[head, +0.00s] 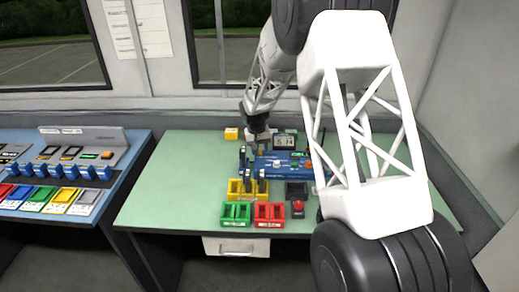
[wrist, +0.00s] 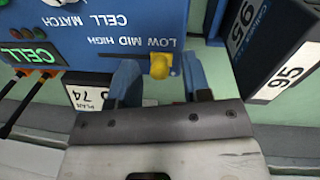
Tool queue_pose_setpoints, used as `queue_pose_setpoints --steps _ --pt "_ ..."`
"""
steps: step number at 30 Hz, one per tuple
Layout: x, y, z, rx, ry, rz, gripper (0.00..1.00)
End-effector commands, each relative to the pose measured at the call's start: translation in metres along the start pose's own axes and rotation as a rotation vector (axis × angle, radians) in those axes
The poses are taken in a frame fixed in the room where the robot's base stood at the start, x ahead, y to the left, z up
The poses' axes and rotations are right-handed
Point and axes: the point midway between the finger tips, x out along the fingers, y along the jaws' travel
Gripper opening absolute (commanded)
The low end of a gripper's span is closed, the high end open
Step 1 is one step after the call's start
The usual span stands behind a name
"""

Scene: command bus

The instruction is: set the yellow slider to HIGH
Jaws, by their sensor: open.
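The yellow slider (wrist: 160,66) is a small knob on the edge of the blue box (wrist: 130,45), shown upside down in the wrist view. The printed words LOW, MID and HIGH run beside its slot. The knob is at the right end of the slot, by LOW; HIGH is at the left end. My gripper (wrist: 158,68) is open, with one blue finger on each side of the knob; I cannot tell whether either touches it. In the head view my gripper (head: 256,138) is at the left end of the blue box (head: 272,168); the knob cannot be made out.
A dark block labelled 95 (wrist: 265,40) stands close to the right finger. The table's left side is clear.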

Motion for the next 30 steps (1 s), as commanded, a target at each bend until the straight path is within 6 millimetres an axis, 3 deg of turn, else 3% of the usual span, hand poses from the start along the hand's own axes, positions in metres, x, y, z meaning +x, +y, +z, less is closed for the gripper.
queue_pose_setpoints --steps 6,15,24,30 --pt "0.000 0.000 0.000 0.000 0.000 0.000 0.44" --pt "0.000 0.000 0.000 0.000 0.000 0.000 0.00" --pt "0.000 0.003 0.000 0.000 0.000 0.000 0.00" --pt "0.002 0.029 0.004 0.003 0.001 0.000 0.00"
